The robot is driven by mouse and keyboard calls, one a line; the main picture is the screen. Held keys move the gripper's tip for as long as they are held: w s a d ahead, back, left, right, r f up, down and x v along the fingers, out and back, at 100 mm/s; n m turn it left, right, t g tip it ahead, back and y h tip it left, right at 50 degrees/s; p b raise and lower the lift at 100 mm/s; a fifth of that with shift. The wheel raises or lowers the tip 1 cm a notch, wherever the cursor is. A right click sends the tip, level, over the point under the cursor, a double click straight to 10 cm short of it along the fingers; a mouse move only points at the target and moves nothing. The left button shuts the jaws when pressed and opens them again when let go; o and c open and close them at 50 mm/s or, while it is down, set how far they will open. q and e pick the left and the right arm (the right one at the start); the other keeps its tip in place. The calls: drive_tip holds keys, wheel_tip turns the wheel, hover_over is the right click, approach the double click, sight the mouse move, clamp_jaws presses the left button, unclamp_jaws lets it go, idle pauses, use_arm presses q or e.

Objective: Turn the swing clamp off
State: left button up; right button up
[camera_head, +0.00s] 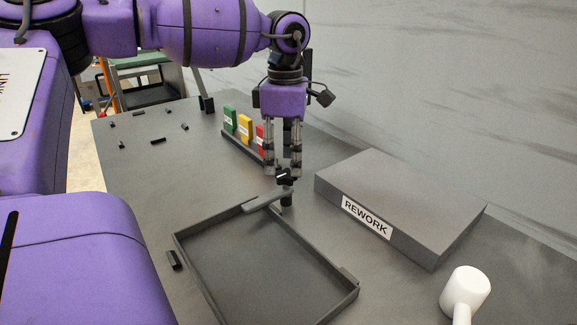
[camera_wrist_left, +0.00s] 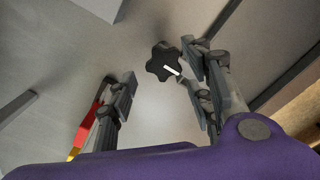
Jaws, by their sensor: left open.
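The swing clamp (camera_head: 287,193) stands at the far corner of the tray (camera_head: 207,225). It has a dark post, a grey arm reaching left over the tray's rim, and a black lobed knob (camera_head: 286,175) on top. My left gripper (camera_head: 283,166) points down with its fingertips around or just above the knob. In the left wrist view the gripper (camera_wrist_left: 160,88) is open and empty. The knob (camera_wrist_left: 158,58) with its white mark lies just beyond the fingertips, nearer the right-hand finger. The clamp arm is hidden there. My right gripper is not in view.
A grey REWORK block (camera_head: 400,200) stands right of the clamp. A rack with green (camera_head: 230,120), yellow (camera_head: 245,128) and red (camera_head: 260,137) cards is behind my gripper. A white mallet-like object (camera_head: 466,288) is at lower right. Small black parts (camera_head: 158,141) lie on the left of the table.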

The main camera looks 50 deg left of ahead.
use_arm(q)
drive_tip(key=shift+w+f, duration=0.1)
drive_tip(key=shift+f, duration=1.35)
drive_tip(key=shift+r, duration=0.15)
clamp_jaws()
